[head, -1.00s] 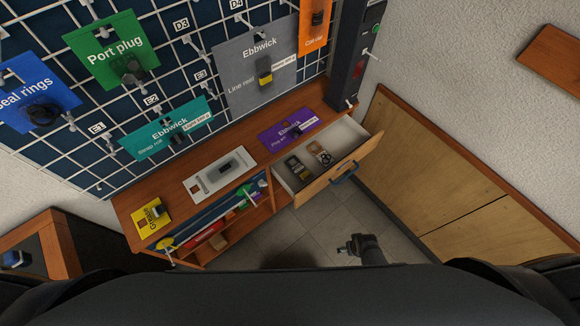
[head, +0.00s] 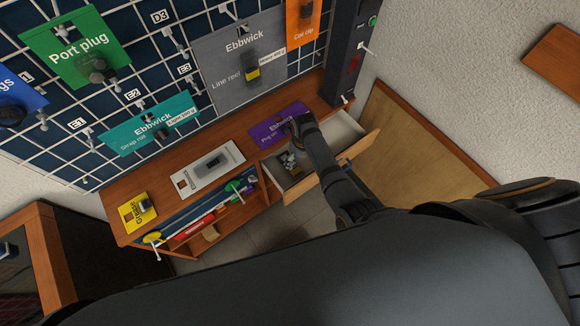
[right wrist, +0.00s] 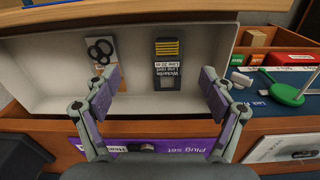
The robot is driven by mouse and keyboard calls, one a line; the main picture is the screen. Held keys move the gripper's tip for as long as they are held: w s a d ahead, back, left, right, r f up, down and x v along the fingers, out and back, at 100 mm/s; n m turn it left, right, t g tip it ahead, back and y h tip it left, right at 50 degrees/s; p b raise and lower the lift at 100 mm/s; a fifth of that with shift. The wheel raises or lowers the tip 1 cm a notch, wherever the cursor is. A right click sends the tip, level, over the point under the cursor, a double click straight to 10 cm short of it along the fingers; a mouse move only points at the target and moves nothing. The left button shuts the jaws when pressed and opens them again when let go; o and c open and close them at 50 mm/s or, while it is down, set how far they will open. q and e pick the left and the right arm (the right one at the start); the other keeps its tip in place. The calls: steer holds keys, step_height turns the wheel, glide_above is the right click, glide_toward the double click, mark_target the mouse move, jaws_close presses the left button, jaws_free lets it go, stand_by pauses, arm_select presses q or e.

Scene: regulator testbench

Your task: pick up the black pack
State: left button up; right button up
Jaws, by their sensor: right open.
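The black pack (right wrist: 168,64) lies in the open drawer (right wrist: 60,75), with yellow at one end and a white label reading "Line cord". My right gripper (right wrist: 160,82) is open and empty, its two fingers spread either side of the pack and apart from it. In the head view the right gripper (head: 289,160) is over the drawer, and my arm hides much of what lies inside. My left gripper is not in view.
A purple card (head: 277,125) lies on the counter by the drawer. Shelves with coloured items, including a green one (right wrist: 290,92), are next to the drawer. A pegboard with hanging cards stands behind.

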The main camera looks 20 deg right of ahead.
steer(key=w+a, duration=0.2)
steer(key=b, duration=0.6)
glide_above(294, 168)
steer(key=shift+n, duration=0.3)
steer(key=f, duration=0.5)
steer(key=shift+s, duration=0.3)
steer(key=f+b, duration=0.5)
steer(key=b, duration=0.2)
steer(key=shift+w+f, duration=0.3)
steer(key=shift+f, duration=0.1)
steer(key=shift+r, duration=0.25)
steer(key=c, duration=1.3)
